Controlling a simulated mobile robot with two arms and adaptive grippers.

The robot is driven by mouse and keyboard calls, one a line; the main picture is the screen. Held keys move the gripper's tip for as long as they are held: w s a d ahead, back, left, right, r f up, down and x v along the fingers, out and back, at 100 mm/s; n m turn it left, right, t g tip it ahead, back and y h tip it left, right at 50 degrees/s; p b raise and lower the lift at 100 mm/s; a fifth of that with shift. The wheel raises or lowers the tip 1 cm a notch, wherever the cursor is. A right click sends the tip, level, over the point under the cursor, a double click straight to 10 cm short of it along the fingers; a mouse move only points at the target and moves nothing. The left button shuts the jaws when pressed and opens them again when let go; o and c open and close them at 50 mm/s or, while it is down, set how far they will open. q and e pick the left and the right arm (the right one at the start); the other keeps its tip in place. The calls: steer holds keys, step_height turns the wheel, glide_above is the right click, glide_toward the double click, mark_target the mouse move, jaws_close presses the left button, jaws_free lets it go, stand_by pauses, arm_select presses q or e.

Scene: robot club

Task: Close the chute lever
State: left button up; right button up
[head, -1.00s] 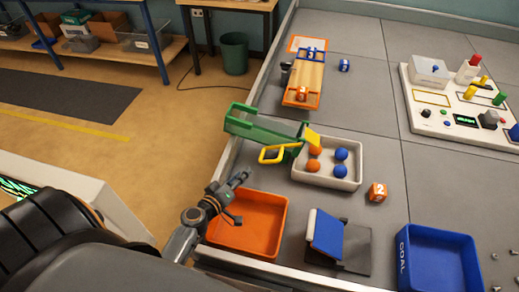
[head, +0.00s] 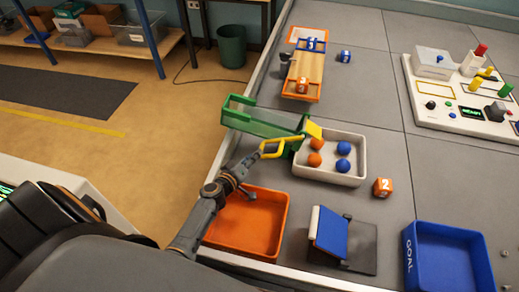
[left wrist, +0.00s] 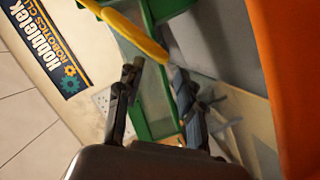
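The green chute (head: 262,117) stands at the table's left edge, its lower end over a white tray (head: 330,173). Its yellow lever (head: 284,150) is a looped handle on the near side and sticks out to the left. The lever also shows in the left wrist view (left wrist: 135,30), crossing just beyond the fingertips. A yellow flap (head: 314,130) stands tilted up at the chute's lower end. My left gripper (head: 256,160) is at the lever's outer end, and its fingers (left wrist: 158,77) are apart and empty. I cannot tell whether they touch the lever. My right gripper is not in view.
Two orange and two blue balls lie in the white tray. An orange tray (head: 248,222) lies below my left arm. A blue ramp (head: 330,232), an orange numbered cube (head: 382,187) and a blue goal bin (head: 447,257) stand to the right.

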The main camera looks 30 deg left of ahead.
arm_select(q)
steer(key=shift+b+x, duration=0.3)
steer(key=shift+x, duration=2.45)
jaws_close()
